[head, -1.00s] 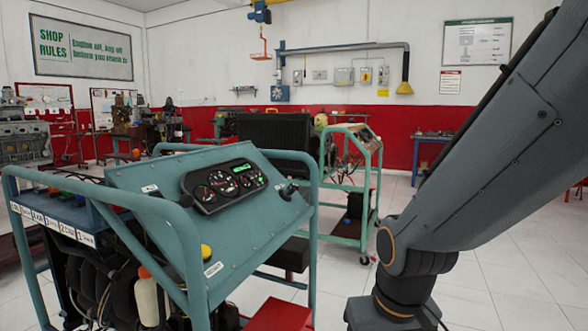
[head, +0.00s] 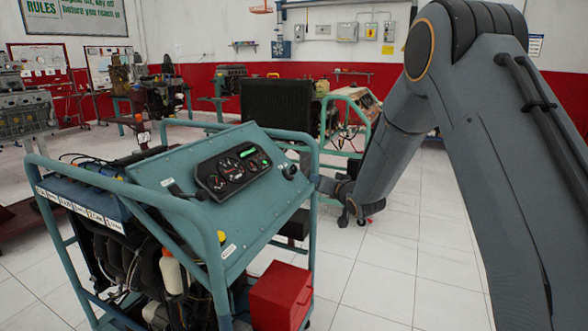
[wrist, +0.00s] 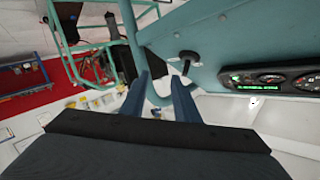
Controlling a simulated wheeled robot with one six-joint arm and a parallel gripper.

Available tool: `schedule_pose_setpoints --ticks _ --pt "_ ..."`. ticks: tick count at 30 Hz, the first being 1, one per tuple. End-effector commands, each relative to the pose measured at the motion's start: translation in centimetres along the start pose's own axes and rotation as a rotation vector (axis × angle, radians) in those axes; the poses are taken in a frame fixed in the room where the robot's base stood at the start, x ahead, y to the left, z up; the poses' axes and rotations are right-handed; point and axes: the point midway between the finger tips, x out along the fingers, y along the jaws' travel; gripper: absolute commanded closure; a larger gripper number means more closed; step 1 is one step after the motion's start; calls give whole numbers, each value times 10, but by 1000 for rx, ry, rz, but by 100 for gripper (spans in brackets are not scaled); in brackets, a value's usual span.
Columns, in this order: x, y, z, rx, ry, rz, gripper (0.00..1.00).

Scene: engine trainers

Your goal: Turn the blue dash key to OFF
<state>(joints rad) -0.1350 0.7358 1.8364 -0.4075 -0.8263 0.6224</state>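The blue-green dash panel (head: 187,172) is tilted on an engine trainer, with a black gauge cluster (head: 236,168) and a lit green display. A dark key or knob (head: 290,171) sits at the panel's right; it looks black, and its position marks cannot be read. It also shows in the wrist view (wrist: 187,58) as a dark handle on a round base, beyond my fingers. My gripper (wrist: 160,80) is open and empty, its fingers apart, short of the key and not touching it. In the head view my gripper (head: 326,187) is right of the panel, small and dark.
A tube frame (head: 313,215) runs around the panel, and its rail shows close to my fingers in the wrist view. A red box (head: 281,296) is below. Another green trainer frame (head: 352,105) stands behind.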

Motion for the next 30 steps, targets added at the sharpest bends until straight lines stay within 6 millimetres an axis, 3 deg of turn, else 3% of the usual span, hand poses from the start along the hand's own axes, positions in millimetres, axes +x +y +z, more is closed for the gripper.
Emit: schedule_pose_setpoints --ticks 3,9,24,30 --pt "26 -22 3 36 70 -116 72" --pt "42 -42 4 69 123 -214 72" --pt "104 -57 -5 71 127 -221 72" --pt "115 -59 -6 72 126 -219 72"
